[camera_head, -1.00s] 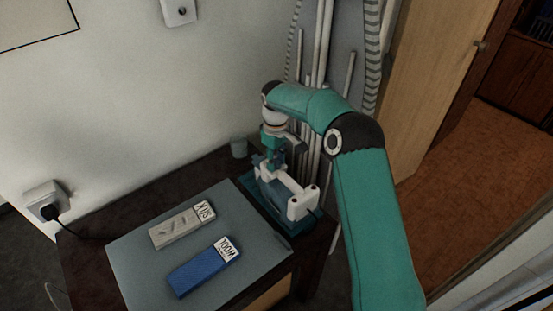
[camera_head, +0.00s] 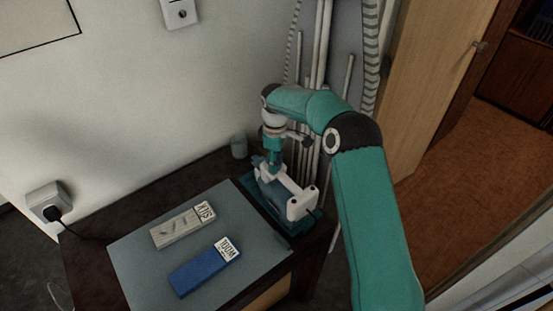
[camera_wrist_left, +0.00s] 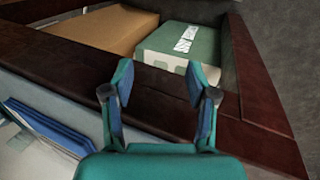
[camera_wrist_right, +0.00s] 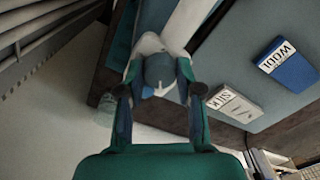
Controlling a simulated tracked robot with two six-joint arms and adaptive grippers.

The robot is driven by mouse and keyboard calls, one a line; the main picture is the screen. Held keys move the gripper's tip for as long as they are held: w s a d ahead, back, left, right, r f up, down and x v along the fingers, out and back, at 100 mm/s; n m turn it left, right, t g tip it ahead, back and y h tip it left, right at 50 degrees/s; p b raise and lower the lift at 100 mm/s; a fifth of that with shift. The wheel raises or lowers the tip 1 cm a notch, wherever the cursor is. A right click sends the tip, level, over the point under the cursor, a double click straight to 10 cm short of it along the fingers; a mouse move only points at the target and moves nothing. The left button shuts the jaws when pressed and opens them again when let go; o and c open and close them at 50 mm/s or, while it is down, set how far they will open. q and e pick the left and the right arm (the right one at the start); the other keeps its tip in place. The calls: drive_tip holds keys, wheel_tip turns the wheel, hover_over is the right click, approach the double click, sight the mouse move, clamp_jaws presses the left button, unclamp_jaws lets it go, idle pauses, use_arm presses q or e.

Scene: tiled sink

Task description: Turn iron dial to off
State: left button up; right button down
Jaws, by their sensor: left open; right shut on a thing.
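The iron (camera_head: 292,194), white and teal, lies on a teal rest (camera_head: 262,206) at the right end of the table. My right gripper (camera_head: 274,164) is over the iron's far end. In the right wrist view the fingers (camera_wrist_right: 160,88) are shut around a rounded grey-blue dial (camera_wrist_right: 160,72) with a white pointer mark, on the white iron body (camera_wrist_right: 148,44). The fingers hide part of its sides. My left gripper (camera_wrist_left: 158,88) is open and empty, above a dark wooden edge; it is not in the head view.
A grey mat (camera_head: 215,262) on the dark table (camera_head: 90,270) holds a SILK block (camera_head: 182,227) and a blue WOOL block (camera_head: 205,270). A small cup (camera_head: 239,147) stands at the back. Pipes (camera_head: 322,60) rise behind the iron. A socket with plug (camera_head: 48,202) is at left.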

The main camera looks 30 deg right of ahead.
drive_tip(key=shift+n, duration=0.9)
drive_tip(key=shift+w, duration=0.1)
drive_tip(key=c, duration=0.7)
unclamp_jaws()
drive_tip(key=shift+c, duration=0.2)
drive_tip(key=shift+r, duration=0.15)
wheel_tip(320, 180, up, 12)
